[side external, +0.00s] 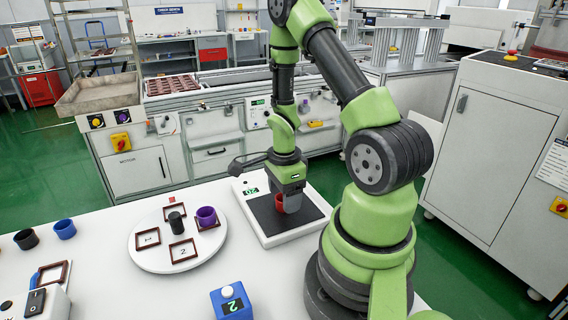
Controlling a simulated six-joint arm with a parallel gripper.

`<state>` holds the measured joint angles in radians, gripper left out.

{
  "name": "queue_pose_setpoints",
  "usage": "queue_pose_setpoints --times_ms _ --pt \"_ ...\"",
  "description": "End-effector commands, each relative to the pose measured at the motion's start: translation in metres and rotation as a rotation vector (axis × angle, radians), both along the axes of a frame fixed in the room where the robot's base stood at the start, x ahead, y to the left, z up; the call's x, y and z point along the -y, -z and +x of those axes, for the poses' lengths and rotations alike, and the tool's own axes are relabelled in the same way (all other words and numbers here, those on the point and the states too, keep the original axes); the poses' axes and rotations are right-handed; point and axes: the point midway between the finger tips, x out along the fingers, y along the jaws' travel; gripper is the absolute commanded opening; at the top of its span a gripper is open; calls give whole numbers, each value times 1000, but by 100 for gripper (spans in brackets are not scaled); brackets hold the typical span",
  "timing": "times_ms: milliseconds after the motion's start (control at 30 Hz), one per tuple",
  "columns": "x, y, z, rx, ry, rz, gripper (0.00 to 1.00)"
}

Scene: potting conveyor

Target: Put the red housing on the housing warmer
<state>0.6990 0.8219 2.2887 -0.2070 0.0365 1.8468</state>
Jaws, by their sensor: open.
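The red housing (279,203) is a small red piece at the black pad of a white plate device with a green display, which looks like the housing warmer (265,238). My gripper (287,208) points down over the pad, right at the red housing. Its jaws are open, around or beside the housing, and hide part of it. The housing looks low against the pad, but I cannot tell for certain whether its base touches it.
Left of the warmer stands a round white turntable (150,257) with brown frames, a purple cup (206,217) and a black cup (176,223). A blue cup (64,229) and another black cup (26,239) stand farther left. A blue button box (231,302) is in front.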

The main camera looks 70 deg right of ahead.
Motion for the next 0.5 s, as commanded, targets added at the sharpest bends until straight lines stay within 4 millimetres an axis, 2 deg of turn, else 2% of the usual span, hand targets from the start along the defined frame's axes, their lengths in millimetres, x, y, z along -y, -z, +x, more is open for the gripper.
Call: queue_pose_setpoints --times_ms 500 --pt "0 -93 1 8 1 0 66"
